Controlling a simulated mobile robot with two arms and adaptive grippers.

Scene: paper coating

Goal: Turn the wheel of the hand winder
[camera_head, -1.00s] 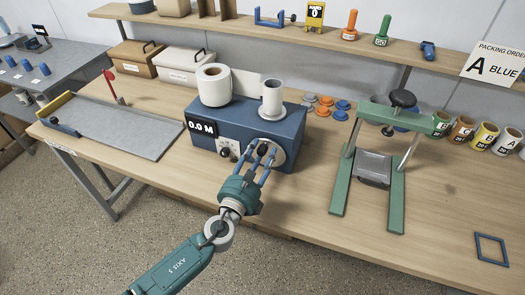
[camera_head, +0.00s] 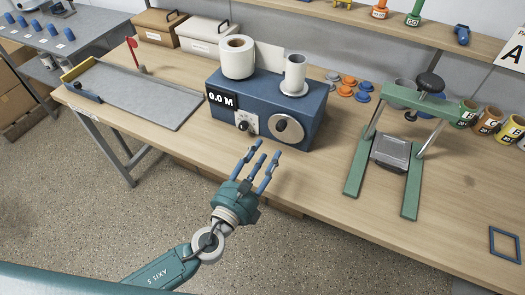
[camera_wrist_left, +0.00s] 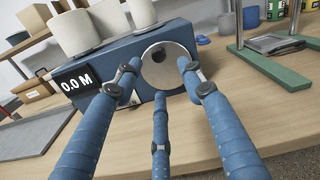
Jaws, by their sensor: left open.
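The hand winder (camera_head: 262,112) is a blue box on the wooden table, with a "0.0 M" display (camera_head: 222,99) on its front left. Its wheel (camera_head: 288,129) is a grey disc on the front right with a dark spot; it also shows in the left wrist view (camera_wrist_left: 164,64). A white roll (camera_head: 238,57) and a grey-white core on a spindle (camera_head: 294,75) stand on top. My left gripper (camera_head: 262,165) is open and empty, in front of the winder and apart from the wheel, its blue fingers spread toward it. My right gripper is not in view.
A green press frame (camera_head: 408,150) stands on the table to the right. A grey cutting board (camera_head: 134,92) lies to the left. Orange and blue caps (camera_head: 348,82) lie behind the winder. The table front between winder and press is clear.

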